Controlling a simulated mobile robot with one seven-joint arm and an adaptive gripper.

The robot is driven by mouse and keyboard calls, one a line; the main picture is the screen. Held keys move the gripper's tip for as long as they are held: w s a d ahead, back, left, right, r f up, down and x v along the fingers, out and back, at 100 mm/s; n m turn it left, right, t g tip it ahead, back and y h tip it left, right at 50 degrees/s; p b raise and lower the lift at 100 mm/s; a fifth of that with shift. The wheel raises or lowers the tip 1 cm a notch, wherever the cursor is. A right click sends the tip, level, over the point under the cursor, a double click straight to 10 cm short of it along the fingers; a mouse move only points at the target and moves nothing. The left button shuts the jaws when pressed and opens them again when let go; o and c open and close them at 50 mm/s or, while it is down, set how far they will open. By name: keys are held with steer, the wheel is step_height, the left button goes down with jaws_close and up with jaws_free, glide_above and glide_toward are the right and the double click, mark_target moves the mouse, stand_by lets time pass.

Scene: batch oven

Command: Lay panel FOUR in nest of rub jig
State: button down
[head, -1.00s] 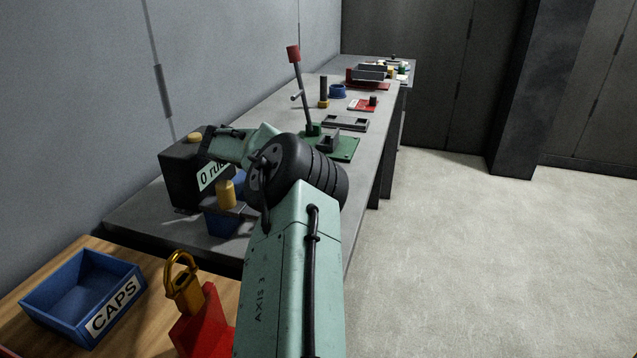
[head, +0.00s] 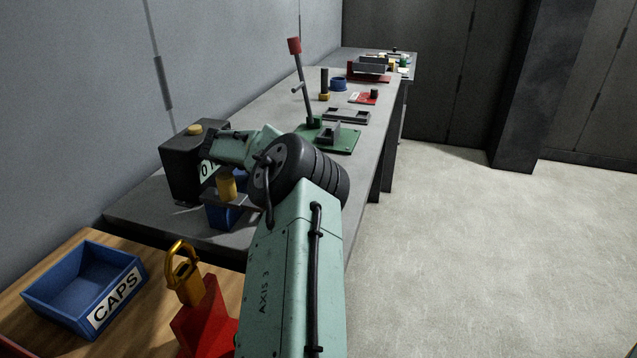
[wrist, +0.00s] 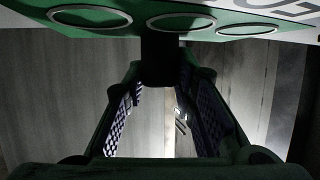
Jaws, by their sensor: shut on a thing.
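In the wrist view my gripper (wrist: 165,90) is shut on a dark post of a green panel (wrist: 235,18). In the head view my arm reaches over the near bench end, and the panel and fingertips are not clearly visible. A black box (head: 180,165) with a yellow button and a partly covered "0" display stands there. Beside it is a blue block (head: 222,214) with a brass cylinder (head: 227,185).
A green base (head: 342,143) with a red-topped lever (head: 294,46) stands beyond my arm. Grey and red fixtures line the bench further back. A blue CAPS bin (head: 60,280) and a brass padlock (head: 186,285) on a red stand are at front left. The right floor is clear.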

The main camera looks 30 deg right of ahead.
steer(key=shift+f, duration=0.2)
steer(key=c, duration=1.2)
jaws_free()
steer(key=shift+c, duration=0.2)
